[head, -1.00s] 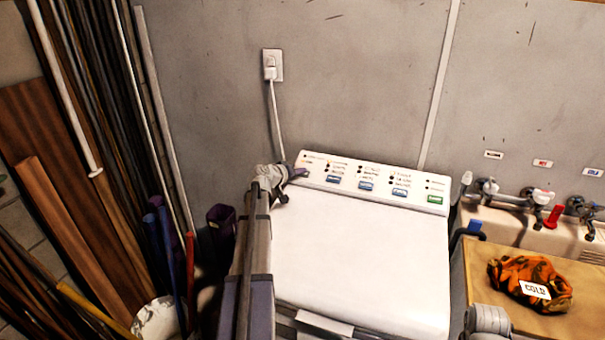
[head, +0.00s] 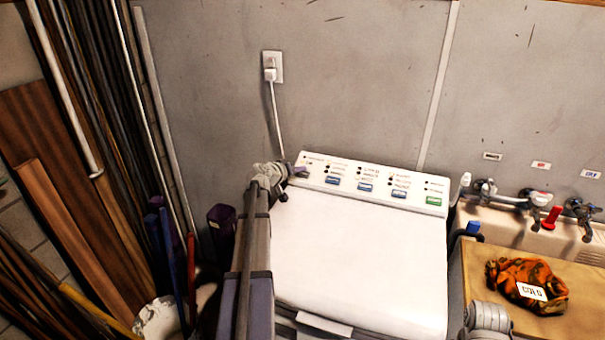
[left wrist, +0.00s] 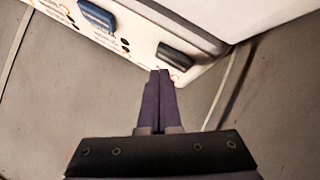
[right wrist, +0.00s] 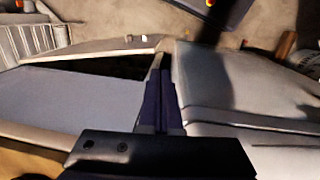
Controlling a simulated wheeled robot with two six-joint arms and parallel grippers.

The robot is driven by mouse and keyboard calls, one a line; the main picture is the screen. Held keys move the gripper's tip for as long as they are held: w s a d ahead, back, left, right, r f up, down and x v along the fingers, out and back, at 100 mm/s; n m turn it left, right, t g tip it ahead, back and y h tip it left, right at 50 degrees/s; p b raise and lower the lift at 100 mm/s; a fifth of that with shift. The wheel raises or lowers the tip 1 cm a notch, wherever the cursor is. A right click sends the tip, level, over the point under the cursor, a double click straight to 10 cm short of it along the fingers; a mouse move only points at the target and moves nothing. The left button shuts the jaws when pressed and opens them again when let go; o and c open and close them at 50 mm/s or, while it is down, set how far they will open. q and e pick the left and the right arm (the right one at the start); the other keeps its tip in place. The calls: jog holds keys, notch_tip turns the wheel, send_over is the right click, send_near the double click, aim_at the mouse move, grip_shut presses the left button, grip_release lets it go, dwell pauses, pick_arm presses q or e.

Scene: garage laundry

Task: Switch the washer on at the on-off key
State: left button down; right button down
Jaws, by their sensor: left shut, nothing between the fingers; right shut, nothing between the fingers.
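The white washer (head: 360,265) stands against the wall with a sloped control panel (head: 385,176) at its back. The panel has several blue keys (head: 365,188) and a green key (head: 436,201) at its right end. A dark grey key (left wrist: 175,55) shows at the panel's end in the left wrist view; in the head view my fingers largely hide that spot. My left gripper (head: 302,171) is shut and empty at the panel's left end, its tips (left wrist: 160,73) close beside the dark key. Contact cannot be told. Printed labels are unreadable. My right gripper (right wrist: 160,65) is shut and empty.
Poles and planks (head: 75,150) lean at left beside a white bucket (head: 160,318). A plug and cord (head: 271,75) hang above the panel.

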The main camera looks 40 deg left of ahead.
pick_arm(q)
jog(key=shift+r, duration=0.15)
jog(key=r+p, duration=0.1)
jog(key=s+r+p, duration=0.1)
jog(key=r+p, duration=0.1)
jog(key=s+r+p, duration=0.1)
jog(key=shift+d+r+p, duration=0.2)
jog(key=shift+d+p, duration=0.1)
dwell(0.7)
